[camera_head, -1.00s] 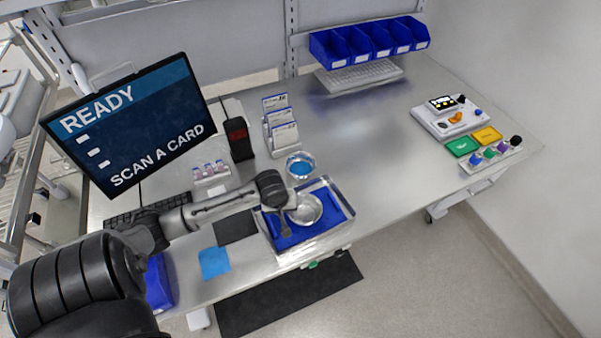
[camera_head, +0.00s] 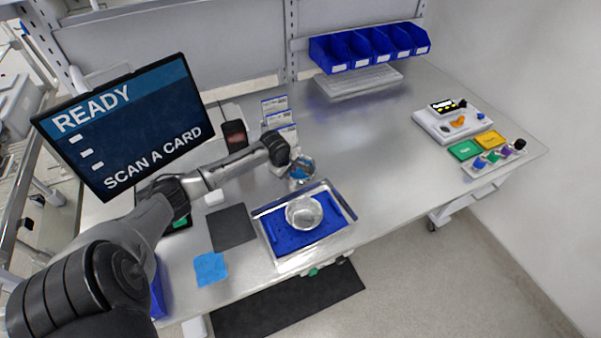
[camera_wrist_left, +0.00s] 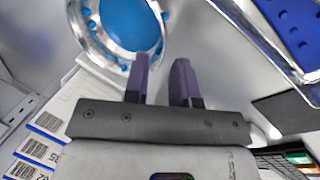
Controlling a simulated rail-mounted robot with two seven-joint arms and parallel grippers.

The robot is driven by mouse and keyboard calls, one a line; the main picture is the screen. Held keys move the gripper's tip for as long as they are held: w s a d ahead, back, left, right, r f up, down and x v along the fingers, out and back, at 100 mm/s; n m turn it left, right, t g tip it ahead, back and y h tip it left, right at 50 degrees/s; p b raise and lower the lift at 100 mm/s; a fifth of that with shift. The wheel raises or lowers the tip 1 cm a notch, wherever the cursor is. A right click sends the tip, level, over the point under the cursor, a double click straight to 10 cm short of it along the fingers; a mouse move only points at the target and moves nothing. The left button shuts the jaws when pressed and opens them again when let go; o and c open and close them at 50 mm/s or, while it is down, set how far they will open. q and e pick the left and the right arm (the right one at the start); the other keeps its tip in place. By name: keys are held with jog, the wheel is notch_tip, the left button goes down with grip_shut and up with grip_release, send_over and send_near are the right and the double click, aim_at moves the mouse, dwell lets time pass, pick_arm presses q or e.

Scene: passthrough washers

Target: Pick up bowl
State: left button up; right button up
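A shiny metal bowl (camera_head: 303,214) sits in the blue-lined tray (camera_head: 345,207), clear of my arm. A second round metal bowl with blue inside (camera_head: 303,170) stands on the table behind the tray. My left gripper (camera_head: 290,166) is beside this second bowl, at its left, and its hand partly hides it. In the left wrist view the two purple fingers (camera_wrist_left: 161,64) are apart with nothing visibly held between them. The blue-filled bowl (camera_wrist_left: 124,25) is just past the left finger, which overlaps its rim; contact cannot be told. My right gripper is out of view.
A card holder (camera_head: 281,118) and a dark handheld device (camera_head: 234,136) stand close behind my left arm. The monitor (camera_head: 125,125) is at left. A dark mat (camera_head: 232,228) and blue cloth (camera_head: 210,268) lie left of the tray. The table's middle right is clear.

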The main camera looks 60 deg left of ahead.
aim_at(292, 178)
pick_arm(q)
jog(key=shift+b+x, duration=0.4)
jog(key=shift+x, duration=2.65)
jog(key=shift+c, duration=0.5)
grip_shut()
